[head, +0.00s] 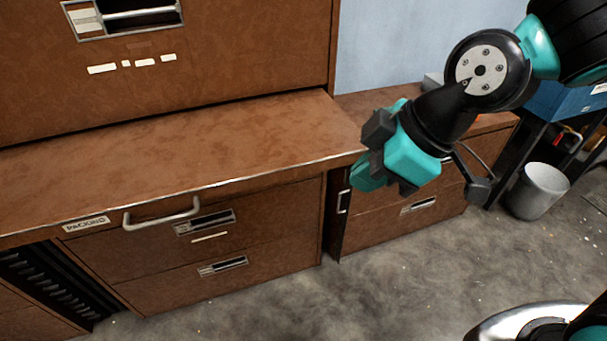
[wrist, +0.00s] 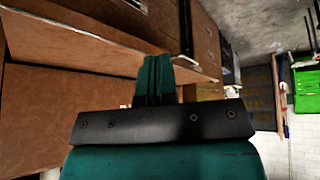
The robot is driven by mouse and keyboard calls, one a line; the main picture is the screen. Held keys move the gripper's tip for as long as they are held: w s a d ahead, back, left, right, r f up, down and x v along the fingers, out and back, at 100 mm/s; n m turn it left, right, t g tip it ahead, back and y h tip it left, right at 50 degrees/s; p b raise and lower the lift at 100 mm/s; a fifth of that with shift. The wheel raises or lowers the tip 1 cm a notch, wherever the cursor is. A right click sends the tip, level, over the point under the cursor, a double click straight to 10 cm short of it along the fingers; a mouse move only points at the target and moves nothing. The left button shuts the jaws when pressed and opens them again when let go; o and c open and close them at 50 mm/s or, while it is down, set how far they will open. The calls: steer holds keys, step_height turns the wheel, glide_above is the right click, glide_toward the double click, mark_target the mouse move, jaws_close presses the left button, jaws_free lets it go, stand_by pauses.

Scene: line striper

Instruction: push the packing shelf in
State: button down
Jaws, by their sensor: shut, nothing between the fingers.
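The packing shelf (head: 190,145) is a wide brown board with a pale metal front edge, jutting out from the cabinet on the left in the head view. A white "PACKING" label (head: 87,224) and a pale bar handle (head: 162,213) show at its front. My gripper (head: 366,168) is shut and empty, overlapping the shelf's right end in the head view. I cannot tell whether it touches the shelf. In the wrist view the teal fingers (wrist: 154,78) are together, with a long brown board edge running behind them.
Brown drawers (head: 225,240) stand below the shelf, and a taller cabinet (head: 230,50) rises behind it. A lower drawer cabinet (head: 405,210) stands to the right. A grey bin (head: 537,190) is on the floor near a dark rack. The concrete floor in front is mostly clear.

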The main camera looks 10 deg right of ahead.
mark_target(305, 174)
steer(key=shift+w+a+f+n+t+p, duration=0.45)
steer(key=shift+w+a+f+n, duration=0.55)
steer(key=shift+w+f, duration=0.9)
steer(key=shift+w+a+f+n+t+p, duration=0.2)
steer(key=shift+w+a+f+n+p, duration=0.4)
steer(key=shift+w+a+f, duration=1)
steer(key=shift+w+a+f+n+t+p, duration=0.4)
steer(key=shift+w+a+f+n, duration=0.45)
steer(key=shift+w+f, duration=1.35)
steer(key=shift+w+d+r, duration=0.1)
steer(key=shift+w+r, duration=0.25)
